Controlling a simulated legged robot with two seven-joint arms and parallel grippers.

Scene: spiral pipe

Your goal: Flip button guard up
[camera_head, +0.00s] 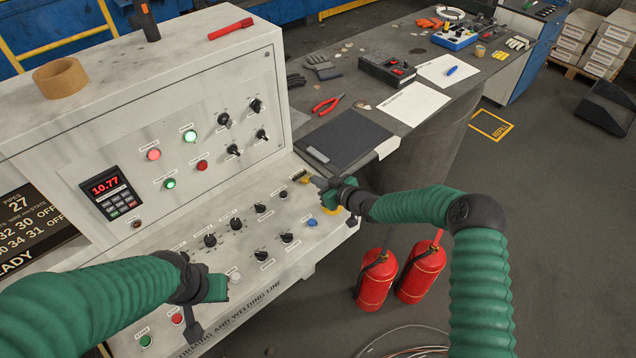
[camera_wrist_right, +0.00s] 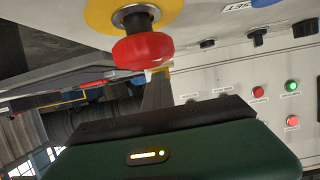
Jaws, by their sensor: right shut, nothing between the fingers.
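The sloped control panel (camera_head: 215,262) carries knobs and buttons. At its right end a small dark and yellow piece (camera_head: 300,177), possibly the button guard, lies at the tips of my right gripper (camera_head: 315,181). I cannot tell whether they touch. The right gripper is shut and empty; it also shows in the wrist view (camera_wrist_right: 157,90). That view shows a red mushroom button (camera_wrist_right: 143,51) on a yellow base (camera_wrist_right: 110,12), close to the fingers. In the head view the yellow base (camera_head: 332,211) is mostly hidden by my gripper. My left gripper (camera_head: 194,328) hangs over the panel's front.
A blue button (camera_head: 311,222) and several black knobs sit left of my right gripper. A black folder (camera_head: 345,138) lies on the grey table behind it. Two red fire extinguishers (camera_head: 375,280) stand on the floor below. A tape roll (camera_head: 60,78) rests on the console top.

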